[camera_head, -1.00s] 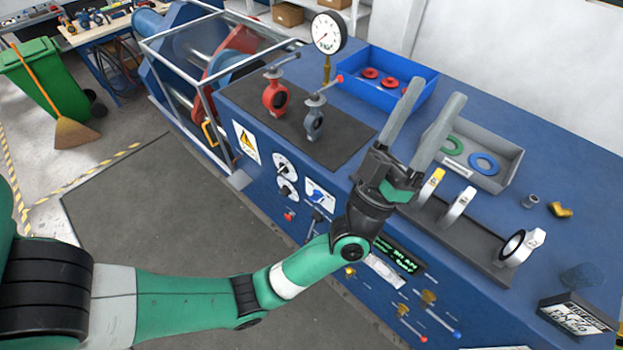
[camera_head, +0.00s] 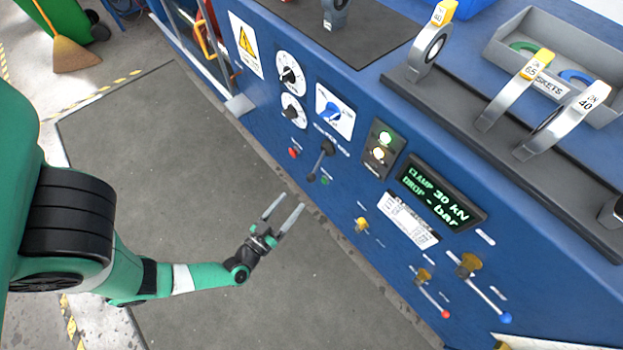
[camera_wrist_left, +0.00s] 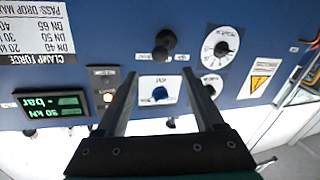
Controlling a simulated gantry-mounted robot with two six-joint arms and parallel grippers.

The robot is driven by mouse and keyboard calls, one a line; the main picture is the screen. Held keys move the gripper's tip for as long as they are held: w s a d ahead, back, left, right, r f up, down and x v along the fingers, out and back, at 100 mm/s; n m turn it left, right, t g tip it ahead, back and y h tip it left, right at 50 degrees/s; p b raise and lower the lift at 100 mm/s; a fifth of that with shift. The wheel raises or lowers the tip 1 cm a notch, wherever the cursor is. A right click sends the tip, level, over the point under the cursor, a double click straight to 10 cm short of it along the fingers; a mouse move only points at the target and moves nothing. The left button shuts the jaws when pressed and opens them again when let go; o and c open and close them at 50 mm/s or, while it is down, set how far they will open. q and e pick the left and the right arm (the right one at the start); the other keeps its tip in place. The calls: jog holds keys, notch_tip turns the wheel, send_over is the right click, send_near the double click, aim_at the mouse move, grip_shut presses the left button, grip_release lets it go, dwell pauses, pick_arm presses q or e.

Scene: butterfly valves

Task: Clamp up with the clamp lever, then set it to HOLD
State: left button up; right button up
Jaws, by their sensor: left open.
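The black clamp lever (camera_head: 322,158) stands on the blue front panel, below a white plate with a blue knob (camera_head: 332,112). Its dark knob shows upside down in the left wrist view (camera_wrist_left: 163,45). The tiny labels by the lever are unreadable. My left gripper (camera_head: 291,202) is open and empty in front of the panel, its fingers pointing toward the lever area and apart from it. In the left wrist view its fingers (camera_wrist_left: 160,76) frame the blue knob plate. The display (camera_head: 440,195) reads CLAMP 30 kN and DROP - bar. My right gripper is not in view.
Two dials (camera_head: 291,80), a red button (camera_head: 294,153) and a lamp box (camera_head: 380,148) with lit green and pale lamps surround the lever. Valve levers (camera_head: 484,287) stick out at lower right. The grey floor mat (camera_head: 180,200) is clear.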

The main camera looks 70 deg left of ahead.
aim_at(311, 178)
pick_arm(q)
jog(key=b+x, duration=0.3)
jog(key=x, duration=0.7)
jog(key=shift+w+a+f, duration=0.1)
jog(key=shift+w+a, duration=0.1)
jog(key=shift+w, duration=0.05)
jog(key=shift+w+a, duration=0.25)
jog(key=shift+w, duration=0.15)
grip_shut()
dwell(0.6)
